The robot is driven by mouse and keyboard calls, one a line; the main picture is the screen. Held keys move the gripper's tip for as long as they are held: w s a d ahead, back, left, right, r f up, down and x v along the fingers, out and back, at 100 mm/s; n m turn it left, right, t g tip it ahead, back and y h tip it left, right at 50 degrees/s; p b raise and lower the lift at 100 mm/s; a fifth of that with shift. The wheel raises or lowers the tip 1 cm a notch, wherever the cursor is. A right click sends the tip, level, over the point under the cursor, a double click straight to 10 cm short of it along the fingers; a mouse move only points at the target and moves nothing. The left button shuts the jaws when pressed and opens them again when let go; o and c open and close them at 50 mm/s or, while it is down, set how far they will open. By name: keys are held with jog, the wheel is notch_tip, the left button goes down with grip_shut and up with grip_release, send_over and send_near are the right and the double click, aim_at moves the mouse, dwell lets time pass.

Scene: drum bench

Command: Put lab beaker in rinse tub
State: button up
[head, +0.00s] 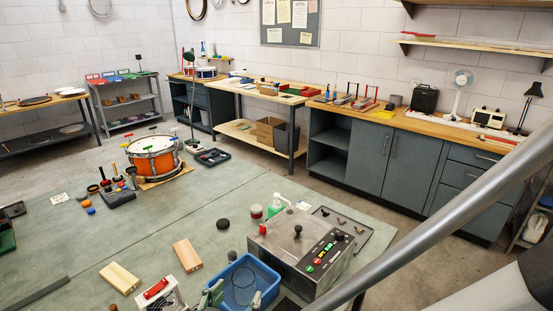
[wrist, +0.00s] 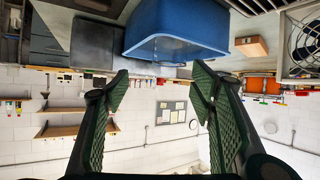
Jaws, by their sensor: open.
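The blue rinse tub (head: 263,272) stands at the front of the bench in the head view. It also shows upside down at the top of the wrist view (wrist: 180,22). The clear lab beaker (head: 241,286) appears inside the tub, its see-through wall and round rim faintly outlined. Its rim shows faintly at the tub's edge in the wrist view (wrist: 172,50). My gripper (head: 235,296) is open, with its green-padded fingers (wrist: 161,74) spread apart and nothing between them. It is at the tub's near side, clear of the beaker as far as I can tell.
A metal control box (head: 305,245) stands close to the tub's right. A red-and-white device (head: 160,292) and wooden blocks (head: 187,255) lie to the left. A green-liquid pump bottle (head: 277,206) and an orange drum (head: 153,158) are farther back. The bench's middle is mostly clear.

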jog(key=d+r+n+g+y, duration=0.2)
jog(key=d+g, duration=0.4)
jog(key=d, duration=1.6)
jog(key=s+d+r+t+y, duration=0.1)
jog(key=s+d+r, duration=0.3)
jog(key=d, duration=0.3)
jog(key=shift+s+r+n+y, duration=0.2)
jog(key=shift+r+n+y, duration=0.15)
jog(key=shift+r, duration=0.3)
